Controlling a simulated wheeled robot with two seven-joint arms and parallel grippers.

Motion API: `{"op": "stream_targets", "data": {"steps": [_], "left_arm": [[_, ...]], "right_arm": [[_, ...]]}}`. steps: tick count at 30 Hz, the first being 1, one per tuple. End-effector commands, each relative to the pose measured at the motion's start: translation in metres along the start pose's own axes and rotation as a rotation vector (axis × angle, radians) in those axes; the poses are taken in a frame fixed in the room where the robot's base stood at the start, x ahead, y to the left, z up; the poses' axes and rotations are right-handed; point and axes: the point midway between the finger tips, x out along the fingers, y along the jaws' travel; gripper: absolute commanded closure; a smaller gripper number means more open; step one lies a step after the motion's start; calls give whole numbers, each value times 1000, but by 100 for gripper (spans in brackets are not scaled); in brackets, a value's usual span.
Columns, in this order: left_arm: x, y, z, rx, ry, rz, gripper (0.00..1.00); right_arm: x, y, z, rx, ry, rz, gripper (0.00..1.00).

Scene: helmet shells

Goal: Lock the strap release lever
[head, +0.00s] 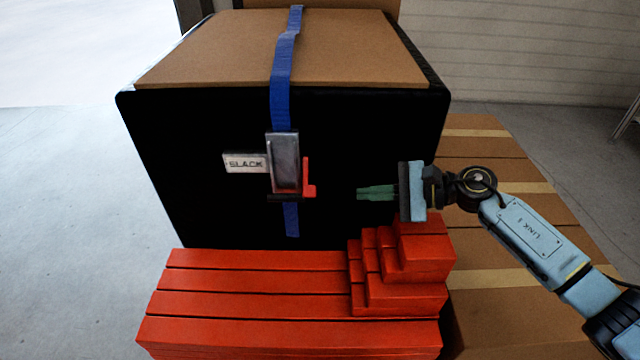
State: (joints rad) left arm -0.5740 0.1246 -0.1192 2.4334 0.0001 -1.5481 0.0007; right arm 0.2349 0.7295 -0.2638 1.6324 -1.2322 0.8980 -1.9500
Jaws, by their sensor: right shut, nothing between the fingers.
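A grey metal strap release lever (285,162) stands upright on the front face of a large black box (180,130). A blue strap (282,95) runs over the box top and down behind the lever. Its tail (291,220) shows below. A white label reading "SLACK" (245,162) sits left of the lever. A red L-shaped piece (308,180) sits at the lever's lower right. My right gripper (360,193) has green fingers that are shut and empty. They point left toward the lever, with a clear gap between. My left gripper is not in view.
A stack of red bars (250,305) lies in front of the box. Stepped red blocks (425,255) rise at its right end, below my right gripper. Brown cartons (505,290) stand to the right. Grey floor (70,220) is open at left.

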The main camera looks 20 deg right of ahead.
Motion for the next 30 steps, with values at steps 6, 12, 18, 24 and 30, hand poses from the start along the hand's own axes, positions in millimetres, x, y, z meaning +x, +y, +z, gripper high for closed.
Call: {"op": "stream_targets", "data": {"steps": [6,12,18,24,30], "left_arm": [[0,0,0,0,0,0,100],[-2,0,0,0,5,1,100],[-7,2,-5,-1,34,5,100],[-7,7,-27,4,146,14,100],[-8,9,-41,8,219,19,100]], "right_arm": [[0,1,0,0,-1,0,100],[10,1,1,3,-5,-2,100],[45,0,1,3,-7,-3,100],[80,0,1,3,-6,-4,100],[98,0,1,3,-3,-2,100]]}}
